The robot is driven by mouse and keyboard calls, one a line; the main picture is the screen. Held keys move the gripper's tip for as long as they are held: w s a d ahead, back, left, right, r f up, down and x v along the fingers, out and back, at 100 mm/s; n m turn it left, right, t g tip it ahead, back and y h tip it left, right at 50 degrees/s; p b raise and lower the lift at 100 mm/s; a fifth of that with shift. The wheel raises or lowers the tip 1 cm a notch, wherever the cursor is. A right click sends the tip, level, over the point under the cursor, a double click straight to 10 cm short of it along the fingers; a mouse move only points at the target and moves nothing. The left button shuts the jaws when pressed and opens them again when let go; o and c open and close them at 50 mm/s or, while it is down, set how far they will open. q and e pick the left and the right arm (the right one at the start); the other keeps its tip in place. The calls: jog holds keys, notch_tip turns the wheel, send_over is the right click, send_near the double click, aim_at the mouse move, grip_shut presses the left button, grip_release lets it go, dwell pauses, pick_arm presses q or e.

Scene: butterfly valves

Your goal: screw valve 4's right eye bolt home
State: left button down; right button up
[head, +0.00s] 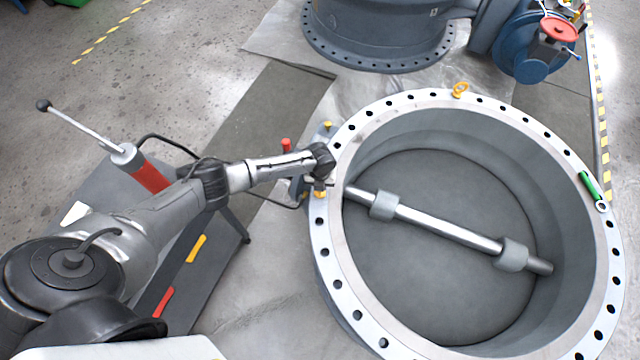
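A large grey valve ring (347,262) lies flat with its drilled flange facing up. No number shows on it, so I cannot tell whether it is valve 4. A yellow eye bolt (460,89) stands on the flange's far side. My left gripper (319,187) points down at the flange's left side, over another small yellow piece (320,195), probably an eye bolt, mostly hidden beneath it. Whether the fingers are closed on it is too small to tell. My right gripper is out of view.
A shaft (440,225) crosses the ring's opening. A green bar (589,185) with a pale ring end lies on the right rim. Another valve body (380,35) with a red handwheel (559,29) stands behind. A red cylinder (152,179) with a lever stands left, near my arm.

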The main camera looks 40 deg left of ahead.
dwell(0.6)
pick_arm(q)
jog(key=c, duration=1.1)
grip_release()
jog(key=shift+r+p, duration=2.25)
jog(key=shift+r, duration=4.65)
